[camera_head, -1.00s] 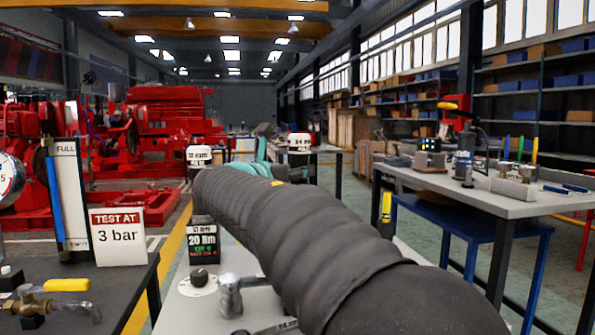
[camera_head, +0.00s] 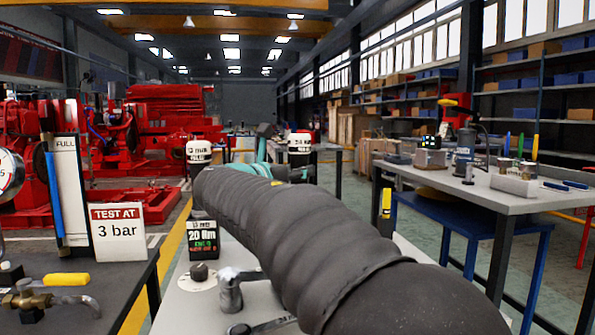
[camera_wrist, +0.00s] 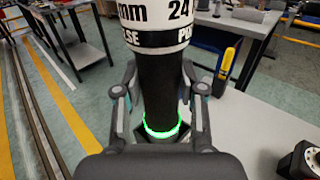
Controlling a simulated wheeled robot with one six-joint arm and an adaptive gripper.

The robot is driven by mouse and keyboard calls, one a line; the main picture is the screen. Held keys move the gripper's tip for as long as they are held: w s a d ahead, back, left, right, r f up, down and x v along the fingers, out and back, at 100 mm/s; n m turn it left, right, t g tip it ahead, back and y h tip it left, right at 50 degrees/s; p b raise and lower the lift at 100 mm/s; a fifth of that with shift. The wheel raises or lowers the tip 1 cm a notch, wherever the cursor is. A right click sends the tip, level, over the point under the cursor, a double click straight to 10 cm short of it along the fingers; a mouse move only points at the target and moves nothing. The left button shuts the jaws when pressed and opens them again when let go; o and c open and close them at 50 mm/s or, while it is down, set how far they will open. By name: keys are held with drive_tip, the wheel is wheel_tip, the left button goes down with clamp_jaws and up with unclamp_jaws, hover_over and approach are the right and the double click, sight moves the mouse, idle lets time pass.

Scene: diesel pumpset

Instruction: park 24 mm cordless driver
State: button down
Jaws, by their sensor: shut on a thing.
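My gripper (camera_wrist: 160,100) is shut on the 24 mm driver (camera_wrist: 160,75), a black upright cylinder with a white "24 mm" label band. A bright green ring (camera_wrist: 162,133) glows around its lower end; I cannot tell whether it belongs to the driver or to a holder below it. In the head view my gripper is mostly hidden behind my own dark arm sleeve. A white-labelled black cylinder (camera_head: 299,145) shows beyond the sleeve and seems to be the held driver. A similar one (camera_head: 199,153) stands to the left, behind a black display (camera_head: 203,238) reading 20 Nm.
A grey post (camera_head: 230,292) and a wrench (camera_head: 265,326) are on the near bench. A yellow and black tool (camera_head: 386,203) shows right of my arm and in the wrist view (camera_wrist: 228,65). A workbench (camera_head: 465,184) stands right.

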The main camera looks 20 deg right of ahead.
drive_tip(key=shift+f, duration=0.35)
drive_tip(key=c, duration=0.6)
unclamp_jaws()
drive_tip(key=shift+f, duration=0.1)
drive_tip(key=v, duration=1.2)
drive_tip(key=shift+s+d, duration=0.1)
